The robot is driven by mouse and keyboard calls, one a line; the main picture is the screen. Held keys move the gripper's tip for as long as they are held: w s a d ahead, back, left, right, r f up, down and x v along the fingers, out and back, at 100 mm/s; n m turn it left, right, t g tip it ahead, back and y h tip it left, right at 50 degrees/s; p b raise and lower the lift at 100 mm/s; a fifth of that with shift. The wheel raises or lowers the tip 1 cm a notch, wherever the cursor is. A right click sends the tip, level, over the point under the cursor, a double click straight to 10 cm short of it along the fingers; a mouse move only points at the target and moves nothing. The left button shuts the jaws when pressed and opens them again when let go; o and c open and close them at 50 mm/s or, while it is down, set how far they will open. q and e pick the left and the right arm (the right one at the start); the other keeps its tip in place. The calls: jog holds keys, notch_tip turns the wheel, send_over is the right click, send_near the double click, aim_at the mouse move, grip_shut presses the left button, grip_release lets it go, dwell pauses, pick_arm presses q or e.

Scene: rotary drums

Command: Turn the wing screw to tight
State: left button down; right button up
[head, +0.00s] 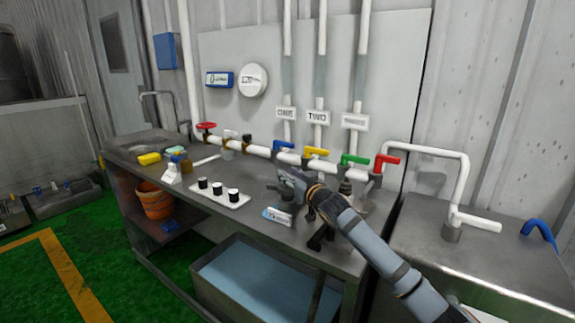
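I cannot make out the wing screw for certain. A small dark fitting (345,187) stands on the metal bench (222,222), just beyond my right wrist, and may be part of its fixture. My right gripper (281,183) is over the bench, its tip pointing left, below the valve pipe. It is small and dark here, and I cannot tell whether its fingers are open or shut or touch anything. My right forearm comes in from the lower right and hides part of the bench. My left gripper is not in view.
A water tank (250,285) stands below.

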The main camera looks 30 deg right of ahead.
jog(key=shift+w+f, duration=0.1)
jog(key=shift+w, duration=0.55)
grip_shut()
